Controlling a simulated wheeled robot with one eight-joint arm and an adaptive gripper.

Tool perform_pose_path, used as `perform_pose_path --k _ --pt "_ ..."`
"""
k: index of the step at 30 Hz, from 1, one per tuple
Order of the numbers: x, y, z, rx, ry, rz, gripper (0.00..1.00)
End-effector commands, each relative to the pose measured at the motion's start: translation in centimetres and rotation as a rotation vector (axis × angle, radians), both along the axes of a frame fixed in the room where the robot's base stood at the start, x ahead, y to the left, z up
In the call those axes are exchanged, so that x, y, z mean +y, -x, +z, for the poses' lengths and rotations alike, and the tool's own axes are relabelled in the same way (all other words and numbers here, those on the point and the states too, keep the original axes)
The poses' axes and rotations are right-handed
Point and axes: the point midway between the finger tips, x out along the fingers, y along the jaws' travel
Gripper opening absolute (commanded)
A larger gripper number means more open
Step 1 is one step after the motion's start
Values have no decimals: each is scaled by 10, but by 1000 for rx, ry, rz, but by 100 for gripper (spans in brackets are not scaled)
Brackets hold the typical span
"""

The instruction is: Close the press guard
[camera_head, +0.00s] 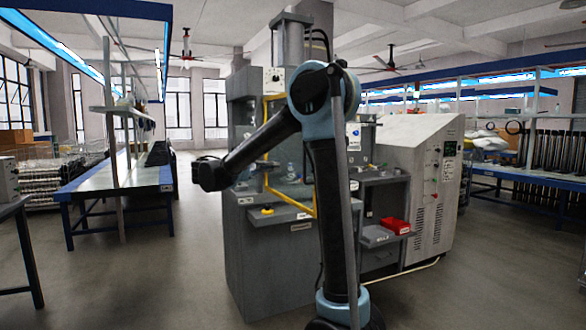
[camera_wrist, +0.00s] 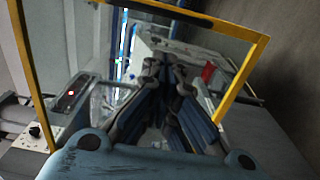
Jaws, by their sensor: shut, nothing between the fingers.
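The press guard (camera_head: 290,201) is a yellow frame on the grey press, partly hidden behind my arm in the head view. In the wrist view its yellow frame (camera_wrist: 245,82) surrounds a clear pane, with a dark bar along the top. My gripper (camera_wrist: 164,68) is shut and empty, its fingers pointing away from the camera and overlapping the area inside the frame. I cannot tell whether the fingers touch the guard. How far the guard stands open is unclear.
The grey press (camera_head: 265,260) stands behind my arm. A yellow button (camera_head: 267,211) is on its front ledge. A red bin (camera_head: 395,225) sits on a shelf at its right, beside a pale cabinet (camera_head: 420,180). A blue workbench (camera_head: 110,180) stands left, with clear floor between.

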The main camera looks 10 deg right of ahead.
Motion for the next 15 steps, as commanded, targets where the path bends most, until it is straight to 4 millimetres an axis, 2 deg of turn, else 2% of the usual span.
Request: perform_pose_path --k 5,15 --pt "-17 -6 0 0 -1 1 0" --pt "-70 -25 0 0 -1 2 0"
